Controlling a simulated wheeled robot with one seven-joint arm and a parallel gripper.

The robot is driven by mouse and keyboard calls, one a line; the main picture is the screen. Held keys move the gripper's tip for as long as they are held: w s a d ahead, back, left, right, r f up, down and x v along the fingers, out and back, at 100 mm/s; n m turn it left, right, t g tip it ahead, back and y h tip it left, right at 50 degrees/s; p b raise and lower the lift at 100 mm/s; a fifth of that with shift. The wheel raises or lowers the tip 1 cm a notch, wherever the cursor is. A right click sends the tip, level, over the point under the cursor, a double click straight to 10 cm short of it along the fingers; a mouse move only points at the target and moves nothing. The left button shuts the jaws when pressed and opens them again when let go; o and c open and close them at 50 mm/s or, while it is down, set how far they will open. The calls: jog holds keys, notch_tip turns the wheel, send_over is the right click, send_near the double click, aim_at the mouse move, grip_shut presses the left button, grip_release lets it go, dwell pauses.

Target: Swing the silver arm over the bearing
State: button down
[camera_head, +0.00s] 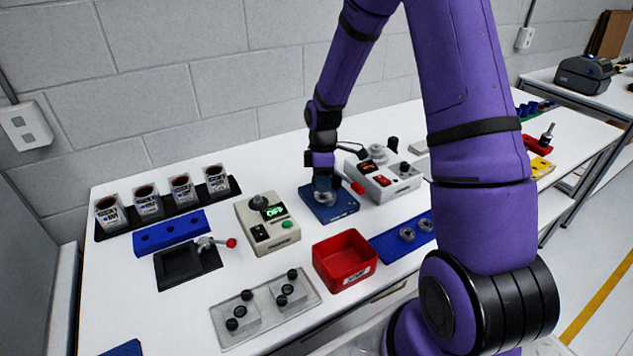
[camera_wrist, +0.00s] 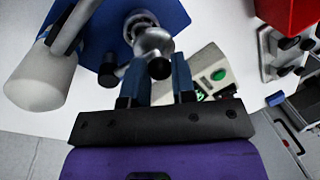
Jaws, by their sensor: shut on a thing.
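A blue base (camera_head: 342,208) stands at the middle of the table, with a round silver bearing (camera_wrist: 140,22) on it in the wrist view. My gripper (camera_head: 322,187) points down over this base. In the wrist view its two blue fingers (camera_wrist: 160,78) are closed around a silver piece (camera_wrist: 153,43) with dark round ends, beside the bearing. Where the fingers touch it is partly hidden. A grey rod with a pale cylinder (camera_wrist: 40,80) is close to the camera at left; I cannot tell whether it joins the held piece.
A green-display tester (camera_head: 268,225) stands left of the base, and a grey box (camera_head: 385,185) with a red knob (camera_head: 357,187) right of it. A red bin (camera_head: 345,260) is in front. A black fixture (camera_head: 188,265) and several cups on a rack (camera_head: 165,210) are at left.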

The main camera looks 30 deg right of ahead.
jog(key=shift+d+n+h, duration=0.15)
jog(key=shift+d+n, duration=0.35)
jog(key=shift+n, duration=0.35)
jog(key=shift+d+n+h, duration=0.15)
jog(key=shift+d+n, duration=0.3)
jog(key=shift+n, duration=0.4)
jog(key=c, duration=0.9)
grip_release()
jog(key=shift+c, duration=0.2)
notch_tip(320, 180, up, 11)
jog(key=w, duration=0.2)
jog(key=shift+d+f, duration=0.2)
jog(key=shift+d, duration=0.05)
